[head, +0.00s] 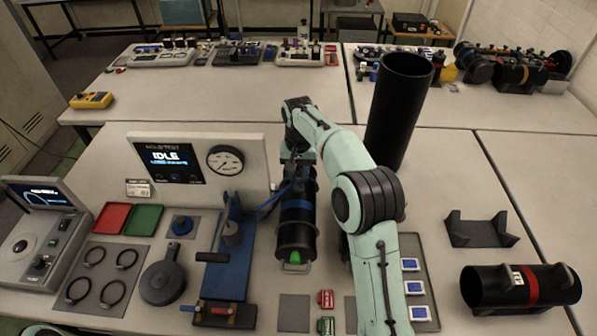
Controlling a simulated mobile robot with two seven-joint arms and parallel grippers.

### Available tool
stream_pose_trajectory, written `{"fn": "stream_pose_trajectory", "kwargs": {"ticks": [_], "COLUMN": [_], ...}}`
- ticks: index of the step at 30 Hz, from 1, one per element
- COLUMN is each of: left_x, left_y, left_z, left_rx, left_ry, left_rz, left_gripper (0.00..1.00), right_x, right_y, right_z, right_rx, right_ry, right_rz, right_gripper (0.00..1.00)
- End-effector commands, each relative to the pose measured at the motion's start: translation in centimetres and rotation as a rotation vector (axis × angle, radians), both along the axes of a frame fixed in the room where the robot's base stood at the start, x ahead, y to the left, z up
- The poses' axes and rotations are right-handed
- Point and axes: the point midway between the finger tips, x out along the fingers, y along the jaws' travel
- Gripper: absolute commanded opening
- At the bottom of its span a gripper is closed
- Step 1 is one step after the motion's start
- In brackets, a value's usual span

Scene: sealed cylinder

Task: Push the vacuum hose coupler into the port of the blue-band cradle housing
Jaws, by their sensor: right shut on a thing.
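The blue-band cradle housing (296,235) is a black cylinder with a blue band, lying lengthwise in the middle of the table. A green part shows at its near end. My right arm reaches over from the lower right, and its gripper (300,178) is at the far part of this housing. That gripper is shut on what seems to be the vacuum hose coupler, which is mostly hidden. A blue hose (268,207) runs from the gripper down to the left. The port is hidden, so I cannot tell whether the coupler is in it. My left gripper is out of view.
A blue fixture (229,262) with a lever stands close left of the housing. The test panel (195,163) reading IDLE is behind it. A tall black tube (398,105) stands behind my right arm. A red-band cylinder (520,287) lies at the right near an empty cradle (480,234).

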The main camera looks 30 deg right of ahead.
Motion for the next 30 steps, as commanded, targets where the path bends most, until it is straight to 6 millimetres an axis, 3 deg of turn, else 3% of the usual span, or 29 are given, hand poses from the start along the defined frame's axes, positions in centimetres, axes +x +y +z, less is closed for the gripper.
{"fn": "stream_pose_trajectory", "kwargs": {"ticks": [25,26,27,28,30], "left_x": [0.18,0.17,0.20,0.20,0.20], "left_y": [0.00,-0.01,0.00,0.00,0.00], "left_z": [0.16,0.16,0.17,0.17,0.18], "left_rx": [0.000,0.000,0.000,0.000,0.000], "left_ry": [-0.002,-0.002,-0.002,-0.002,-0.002], "left_rz": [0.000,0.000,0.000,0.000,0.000], "left_gripper": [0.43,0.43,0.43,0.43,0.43], "right_x": [0.01,0.01,0.02,0.02,0.02], "right_y": [-0.01,-0.01,-0.01,0.00,0.00], "right_z": [-0.47,-0.48,-0.45,-0.44,-0.44], "right_rx": [0.000,0.000,0.000,0.000,0.000], "right_ry": [0.000,0.000,0.000,0.000,0.000], "right_rz": [0.000,0.000,0.000,0.000,0.000], "right_gripper": [0.00,0.34,0.47,0.57,0.60]}}
